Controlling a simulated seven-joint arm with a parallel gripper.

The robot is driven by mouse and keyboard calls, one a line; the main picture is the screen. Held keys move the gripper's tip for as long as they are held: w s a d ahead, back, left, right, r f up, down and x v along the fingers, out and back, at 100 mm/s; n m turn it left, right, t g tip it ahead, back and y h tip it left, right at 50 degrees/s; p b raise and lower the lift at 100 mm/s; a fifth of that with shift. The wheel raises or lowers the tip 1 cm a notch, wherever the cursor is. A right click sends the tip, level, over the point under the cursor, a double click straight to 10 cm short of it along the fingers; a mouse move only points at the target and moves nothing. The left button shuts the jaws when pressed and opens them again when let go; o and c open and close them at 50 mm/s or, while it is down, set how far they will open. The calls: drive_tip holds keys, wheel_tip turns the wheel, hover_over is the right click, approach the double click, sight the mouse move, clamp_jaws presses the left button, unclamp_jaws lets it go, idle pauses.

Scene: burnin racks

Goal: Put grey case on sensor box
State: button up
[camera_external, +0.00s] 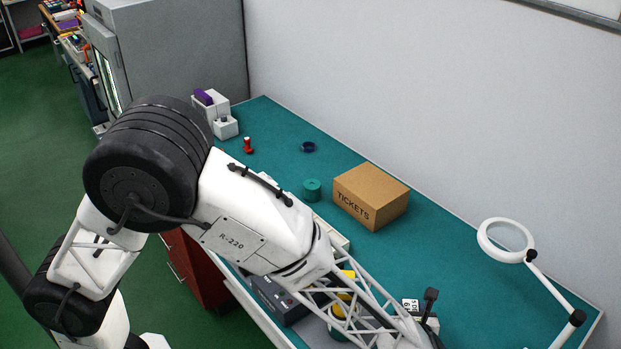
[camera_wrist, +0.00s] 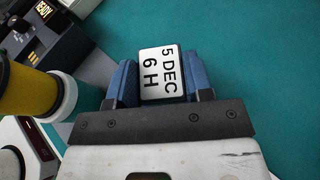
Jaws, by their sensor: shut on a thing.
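My gripper (camera_wrist: 160,80) has blue fingers closed on a small block with a white label (camera_wrist: 161,73) reading "5 DEC 6 H" and a dark edge. Only its labelled face shows clearly, so I cannot tell its body colour or whether it is the grey case. The teal bench top (camera_wrist: 255,60) lies beyond it. In the external view my arm covers the bench front and the fingers cannot be made out. A small white label with black print (camera_external: 410,305) shows beside my wrist. No thing is clearly marked as the sensor box.
A TICKETS carton (camera_external: 371,196), teal cylinder (camera_external: 312,190), red piece (camera_external: 248,146) and ring lamp (camera_external: 505,240) stand on the bench. The right-hand bench is mostly clear.

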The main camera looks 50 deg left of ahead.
drive_tip(key=shift+f, duration=1.85)
drive_tip(key=shift+f, duration=0.45)
drive_tip(key=o, duration=0.9)
drive_tip(key=shift+f, duration=0.1)
drive_tip(key=shift+o, duration=0.2)
drive_tip(key=shift+r, duration=0.2)
drive_tip(key=shift+r, duration=0.2)
drive_tip(key=shift+s+d+r, duration=0.15)
drive_tip(key=shift+r, duration=0.1)
drive_tip(key=v, duration=1.1)
drive_tip(key=shift+s+d, duration=0.25)
